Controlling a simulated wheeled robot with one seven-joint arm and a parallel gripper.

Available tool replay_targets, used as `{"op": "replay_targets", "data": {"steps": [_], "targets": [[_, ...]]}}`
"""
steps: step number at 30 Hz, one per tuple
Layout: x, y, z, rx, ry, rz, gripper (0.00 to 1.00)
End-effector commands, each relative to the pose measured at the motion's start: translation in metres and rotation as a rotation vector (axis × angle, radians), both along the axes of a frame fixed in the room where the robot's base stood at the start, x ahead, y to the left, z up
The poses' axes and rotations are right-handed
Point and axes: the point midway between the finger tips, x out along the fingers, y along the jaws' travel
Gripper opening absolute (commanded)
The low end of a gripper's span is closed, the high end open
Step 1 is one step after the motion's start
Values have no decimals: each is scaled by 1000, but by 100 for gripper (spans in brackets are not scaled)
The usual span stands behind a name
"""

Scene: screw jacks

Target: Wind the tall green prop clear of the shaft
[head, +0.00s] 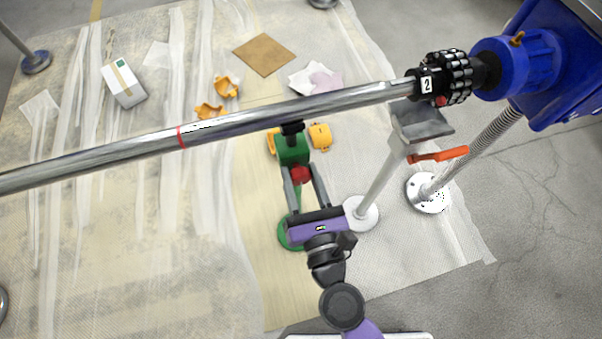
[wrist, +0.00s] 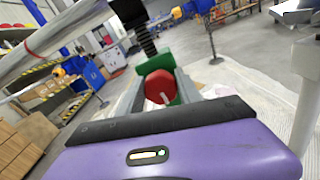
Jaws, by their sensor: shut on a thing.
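The tall green prop (head: 291,150) stands under the steel shaft (head: 240,122), on a round green base (head: 289,232). Its black head (head: 292,127) shows at the shaft's lower edge; I cannot tell whether they touch. In the wrist view a black threaded screw (wrist: 147,44) rises from the green body (wrist: 156,62) to the black head (wrist: 130,12), with the shaft (wrist: 45,42) at upper left. My purple gripper (head: 299,172) is level with the red knob (head: 300,175), shut on it from the near side. The knob (wrist: 159,86) sits between both fingers in the wrist view.
Orange pieces (head: 320,136) lie near the prop. Sheeted floor at left is mostly clear.

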Motion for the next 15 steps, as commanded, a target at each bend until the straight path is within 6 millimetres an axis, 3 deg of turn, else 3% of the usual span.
{"op": "replay_targets", "data": {"steps": [15], "targets": [[0,1,1,-419,-118,-2,1]]}}
